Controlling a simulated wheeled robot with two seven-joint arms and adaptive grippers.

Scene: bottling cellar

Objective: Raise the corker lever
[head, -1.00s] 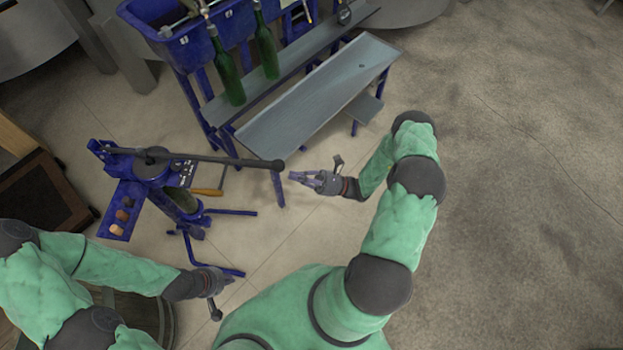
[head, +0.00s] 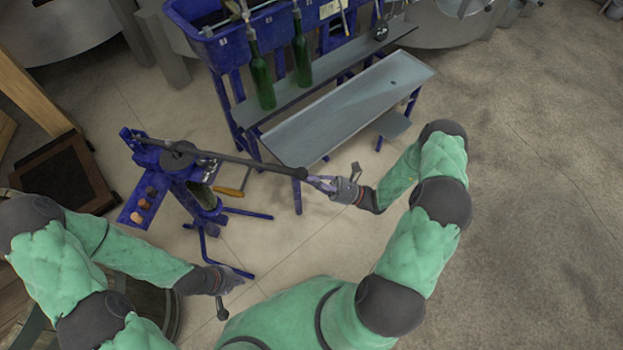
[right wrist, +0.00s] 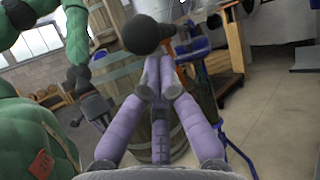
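The blue corker (head: 180,165) stands upright on the floor at left, a green bottle (head: 204,196) in its frame. Its long dark lever (head: 240,161) reaches right, nearly level in the head view, to a round black knob (head: 300,173). My right gripper (head: 314,182) is just right of the knob, fingertips very close to it. In the right wrist view the purple fingers (right wrist: 158,68) come together at the tips with nothing seen between them; the knob (right wrist: 143,34) is just above the tips. Contact is unclear. My left gripper (head: 232,279) is low, below the corker; its fingers are unclear.
A blue filling bench (head: 240,40) with green bottles (head: 262,82) and a grey shelf (head: 345,105) stands behind the lever's end. A corker side tray (head: 133,213) holds corks. A barrel is under my left arm. The floor at right is clear.

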